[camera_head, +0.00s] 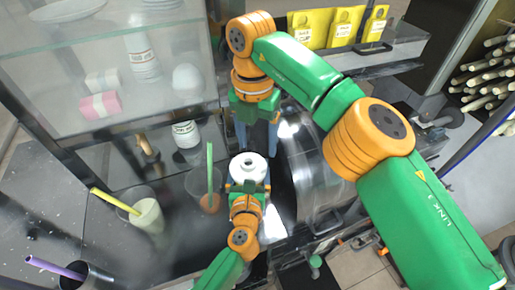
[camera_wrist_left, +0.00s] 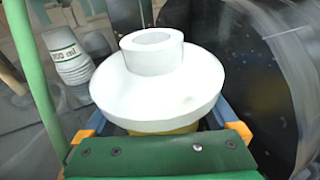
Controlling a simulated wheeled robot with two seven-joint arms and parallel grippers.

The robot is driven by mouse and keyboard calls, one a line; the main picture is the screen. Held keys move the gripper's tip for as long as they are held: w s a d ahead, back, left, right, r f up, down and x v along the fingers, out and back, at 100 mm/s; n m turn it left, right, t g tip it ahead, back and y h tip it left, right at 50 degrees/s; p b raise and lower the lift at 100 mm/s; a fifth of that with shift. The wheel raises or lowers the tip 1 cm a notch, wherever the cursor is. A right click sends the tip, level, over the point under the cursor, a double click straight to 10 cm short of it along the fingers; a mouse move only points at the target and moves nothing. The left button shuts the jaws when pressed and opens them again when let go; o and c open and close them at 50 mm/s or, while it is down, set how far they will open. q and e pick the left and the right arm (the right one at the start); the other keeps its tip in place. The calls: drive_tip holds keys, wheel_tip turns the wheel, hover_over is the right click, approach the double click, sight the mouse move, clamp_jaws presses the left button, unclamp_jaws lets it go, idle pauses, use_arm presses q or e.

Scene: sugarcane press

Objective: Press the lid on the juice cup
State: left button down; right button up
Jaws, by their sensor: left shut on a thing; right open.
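The white lid (camera_head: 248,165) is a round disc with a raised ring on top. It also shows close up in the left wrist view (camera_wrist_left: 158,90). A narrow yellow strip of the juice cup (camera_wrist_left: 178,128) shows under the lid; the rest of the cup is hidden. The lid lies over the cup and looks about level; I cannot tell whether it is fully seated. My left gripper (camera_head: 248,186) is shut on the juice cup below the lid. My right gripper (camera_head: 257,138) points down, open, just behind and above the lid, apart from it.
A cup with a green straw (camera_head: 209,188) stands left of the lid. A cup with a yellow straw (camera_head: 148,214) and a dark cup with a purple straw (camera_head: 75,274) stand further left. A glass cabinet (camera_head: 105,60) is behind; a large metal drum (camera_head: 312,170) is close on the right.

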use_arm(q)
unclamp_jaws()
drive_tip(key=shift+s, duration=0.1)
drive_tip(key=s+r+b, duration=0.1)
drive_tip(key=s, duration=0.6)
drive_tip(key=shift+a, duration=0.25)
drive_tip(key=shift+w, duration=0.15)
